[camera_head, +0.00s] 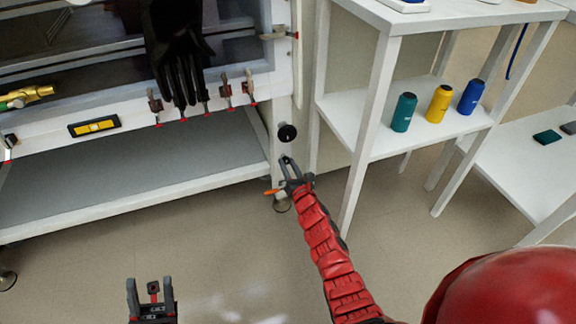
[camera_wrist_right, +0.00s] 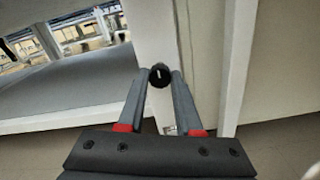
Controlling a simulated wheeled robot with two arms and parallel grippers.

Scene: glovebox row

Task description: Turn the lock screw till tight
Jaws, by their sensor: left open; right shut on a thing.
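The lock screw appears as a black round knob (camera_head: 287,132) with a white mark, on the front of the glovebox's right leg. In the right wrist view the knob (camera_wrist_right: 159,75) sits between the two fingertips. My right gripper (camera_head: 287,159) is shut on it, its fingers angled inward to the tips. In the head view the fingertips show just below the knob, so the exact contact is hard to see. My left gripper (camera_head: 150,287) is open and empty over the floor at the bottom left, far from the knob.
The glovebox frame (camera_head: 220,100) carries a black glove (camera_head: 175,50), several red-tipped clamps and a yellow level (camera_head: 94,126). A grey lower shelf (camera_head: 130,165) lies beneath. At right, a white rack (camera_head: 340,112) holds teal, yellow and blue bottles. An orange piece (camera_head: 272,191) shows beside my right gripper.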

